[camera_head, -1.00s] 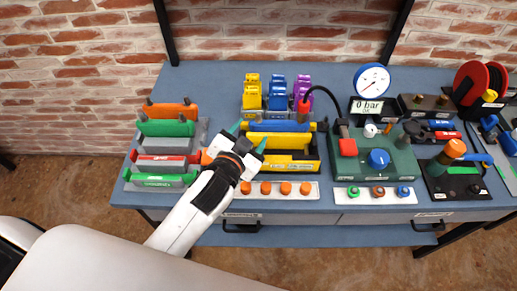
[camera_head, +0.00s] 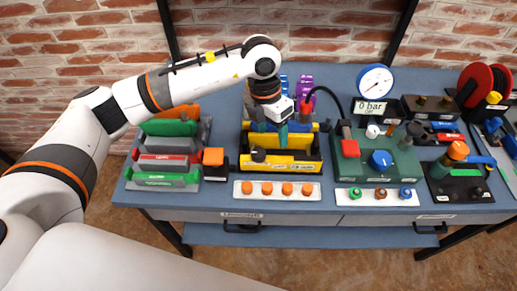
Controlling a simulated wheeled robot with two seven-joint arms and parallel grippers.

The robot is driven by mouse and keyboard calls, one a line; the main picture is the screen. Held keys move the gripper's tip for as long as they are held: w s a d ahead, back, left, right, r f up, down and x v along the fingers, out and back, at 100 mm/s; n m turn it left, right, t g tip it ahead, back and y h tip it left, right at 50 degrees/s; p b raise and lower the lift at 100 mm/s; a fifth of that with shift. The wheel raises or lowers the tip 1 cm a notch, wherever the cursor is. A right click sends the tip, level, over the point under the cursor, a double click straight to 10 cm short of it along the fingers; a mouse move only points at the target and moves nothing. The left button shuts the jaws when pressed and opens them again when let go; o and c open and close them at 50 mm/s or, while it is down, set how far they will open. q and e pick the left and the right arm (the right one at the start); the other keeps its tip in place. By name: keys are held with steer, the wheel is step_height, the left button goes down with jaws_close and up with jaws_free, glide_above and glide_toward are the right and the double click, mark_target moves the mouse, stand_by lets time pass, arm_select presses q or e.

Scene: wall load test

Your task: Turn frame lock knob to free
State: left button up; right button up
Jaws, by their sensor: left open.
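A yellow and black frame (camera_head: 303,167) stands on the blue bench, left of the middle. A black knob (camera_head: 258,154) shows at its front left. An orange block-like handle (camera_head: 213,156) on a black base stands just left of the frame. I cannot tell for sure which of these is the frame lock knob. My left gripper (camera_head: 282,136) points down over the middle of the frame, to the right of both. Its teal fingertip overlaps the yellow bar, and contact cannot be told. It is open, with nothing visible in it. My right gripper is out of view.
Red, green and orange bars sit in a rack (camera_head: 202,134) at the left. A white strip with orange knobs (camera_head: 278,190) lies in front of the frame. A green pump unit (camera_head: 378,165) with a blue knob and a gauge (camera_head: 375,80) stand to the right.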

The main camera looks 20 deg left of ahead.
mark_target(259, 152)
arm_select(q)
steer(key=a+f, duration=0.1)
steer(key=f, duration=0.2)
steer(key=a+f+y+p, duration=0.1)
steer(key=f, duration=0.2)
steer(key=w+a+f+y+p, duration=0.1)
steer(key=f, duration=0.3)
steer(key=shift+w+a, duration=0.1)
steer(key=shift+a, duration=0.2)
steer(key=shift+f, duration=0.55)
steer(key=c, duration=1)
steer(key=shift+n, duration=0.3)
